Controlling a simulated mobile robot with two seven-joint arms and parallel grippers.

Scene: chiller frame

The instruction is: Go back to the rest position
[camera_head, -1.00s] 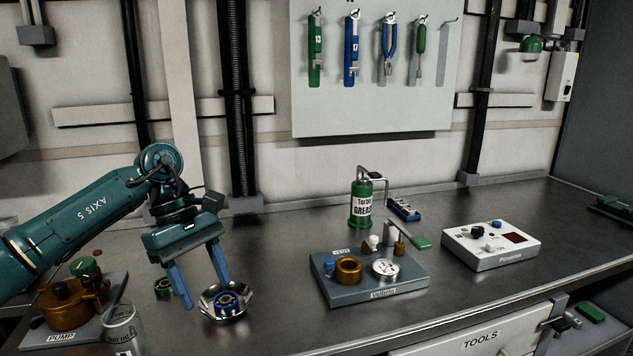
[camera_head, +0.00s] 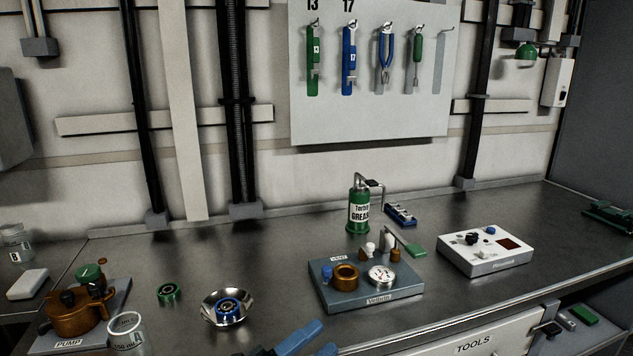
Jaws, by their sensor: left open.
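My left gripper (camera_head: 312,346) shows only in part at the bottom edge of the head view, with blue fingers apart and nothing seen between them. The rest of my left arm is out of the frame. The fingers are in front of the bench's working area, below and to the right of a shiny metal bowl (camera_head: 226,321) that holds a blue ring-shaped part (camera_head: 228,308). My right gripper is not in view.
A green ring part (camera_head: 169,292), pump unit (camera_head: 80,305) and glass beaker (camera_head: 126,332) stand at left. The valve block (camera_head: 366,291), grease can (camera_head: 359,207) and white control box (camera_head: 486,250) stand right. Tools hang on a wall board (camera_head: 370,110). Bench is clear between.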

